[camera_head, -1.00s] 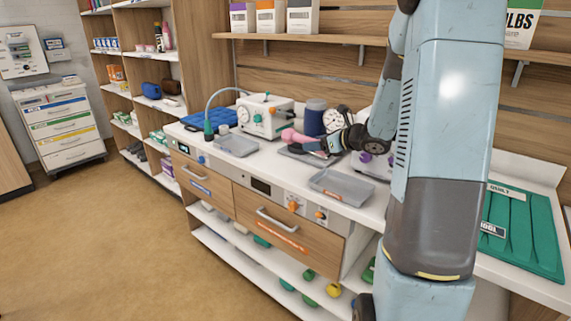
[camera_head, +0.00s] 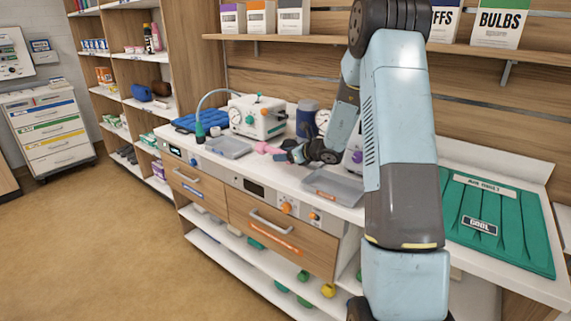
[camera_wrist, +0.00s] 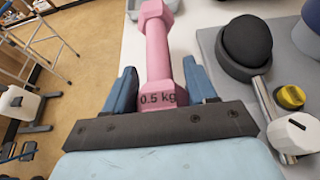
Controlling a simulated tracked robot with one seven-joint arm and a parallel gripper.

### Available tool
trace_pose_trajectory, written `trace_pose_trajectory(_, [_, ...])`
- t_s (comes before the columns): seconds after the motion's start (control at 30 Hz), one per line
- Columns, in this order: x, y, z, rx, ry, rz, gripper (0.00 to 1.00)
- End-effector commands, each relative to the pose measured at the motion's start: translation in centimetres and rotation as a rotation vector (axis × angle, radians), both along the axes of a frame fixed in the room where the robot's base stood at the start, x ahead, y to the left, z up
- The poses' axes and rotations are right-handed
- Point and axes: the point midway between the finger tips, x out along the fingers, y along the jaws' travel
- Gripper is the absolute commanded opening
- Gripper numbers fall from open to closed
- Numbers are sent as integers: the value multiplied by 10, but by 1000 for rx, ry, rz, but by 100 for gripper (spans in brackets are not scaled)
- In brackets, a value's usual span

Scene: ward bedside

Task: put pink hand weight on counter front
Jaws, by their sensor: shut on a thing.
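The pink hand weight (camera_wrist: 158,55), marked 0.5 kg, lies lengthwise between the two blue fingers of my gripper (camera_wrist: 160,88) in the wrist view. My gripper is shut on its near end. In the head view the pink weight (camera_head: 264,148) sticks out to the left of my gripper (camera_head: 285,152), low over the white counter (camera_head: 245,168) near its front part. I cannot tell whether the weight touches the counter. My arm hides part of the counter to the right.
A grey tray (camera_head: 229,147) lies left of the weight and another grey tray (camera_head: 333,186) lies to the right. A white device with gauges (camera_head: 258,117) and a dark blue canister (camera_head: 307,119) stand behind. Drawers (camera_head: 270,222) are below the counter edge.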

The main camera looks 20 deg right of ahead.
Motion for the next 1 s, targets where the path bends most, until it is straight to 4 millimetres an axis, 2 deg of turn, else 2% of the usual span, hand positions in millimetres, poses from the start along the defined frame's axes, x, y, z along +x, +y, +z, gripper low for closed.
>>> trace_pose_trajectory(0.13, [6,2,-7,1,1,-1,4])
trace_pose_trajectory(0.37, [5,1,-35,1,1,-2,4])
trace_pose_trajectory(0.73, [5,1,-38,1,0,-1,4])
trace_pose_trajectory(0.77, [5,1,-39,1,2,-2,58])
trace_pose_trajectory(1.0, [5,0,-39,0,1,-1,81])
